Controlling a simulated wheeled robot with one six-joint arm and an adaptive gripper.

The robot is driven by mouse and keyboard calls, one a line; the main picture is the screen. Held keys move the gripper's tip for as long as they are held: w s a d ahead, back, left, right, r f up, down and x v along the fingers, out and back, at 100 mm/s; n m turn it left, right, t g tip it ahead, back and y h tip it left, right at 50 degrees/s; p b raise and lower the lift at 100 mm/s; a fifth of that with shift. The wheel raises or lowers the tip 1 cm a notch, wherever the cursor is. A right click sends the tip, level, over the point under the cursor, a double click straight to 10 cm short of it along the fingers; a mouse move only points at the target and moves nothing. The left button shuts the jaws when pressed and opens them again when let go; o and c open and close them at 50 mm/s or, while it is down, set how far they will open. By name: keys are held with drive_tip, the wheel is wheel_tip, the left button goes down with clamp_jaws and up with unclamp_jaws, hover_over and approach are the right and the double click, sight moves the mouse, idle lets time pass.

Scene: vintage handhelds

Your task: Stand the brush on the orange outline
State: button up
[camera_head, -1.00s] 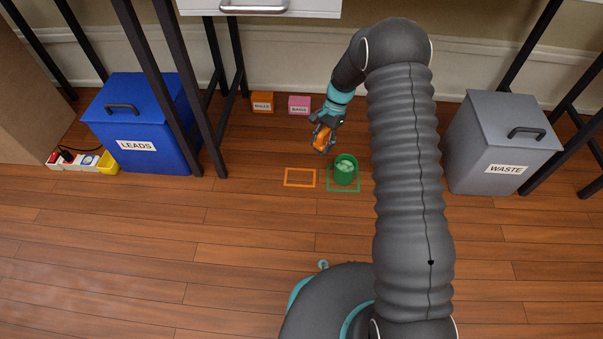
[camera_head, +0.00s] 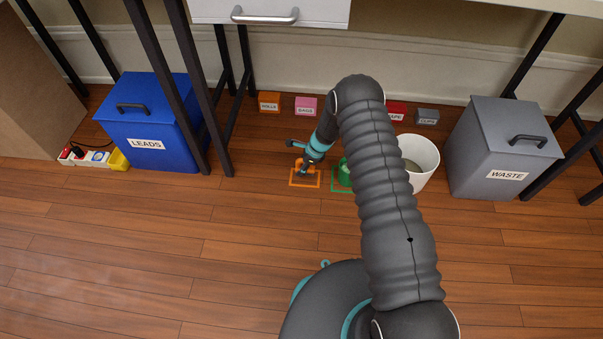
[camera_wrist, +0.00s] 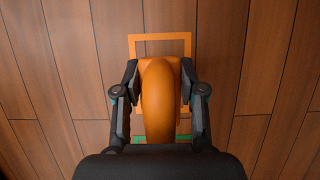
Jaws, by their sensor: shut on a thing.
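The orange brush (camera_wrist: 158,95) is held between the two fingers of my gripper (camera_wrist: 159,97), as the wrist view shows. In the head view my gripper (camera_head: 305,170) is low over the orange outline (camera_head: 305,186) on the floor. In the wrist view the brush covers part of the orange outline (camera_wrist: 160,37), whose far edge and upper sides show. The brush's lower end is hidden, so I cannot tell whether it touches the floor.
A green cup (camera_head: 345,174) stands in a green outline (camera_head: 335,190) just right, partly behind my arm. A white bin (camera_head: 425,160), blue LEADS box (camera_head: 155,120) and grey WASTE box (camera_head: 500,140) stand around. Small labelled boxes line the wall. The front floor is clear.

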drive_tip(key=shift+f, duration=1.8)
drive_tip(key=shift+f+b, duration=0.15)
drive_tip(key=shift+b, duration=0.15)
drive_tip(key=o, duration=1.1)
drive_tip(key=shift+o, duration=0.2)
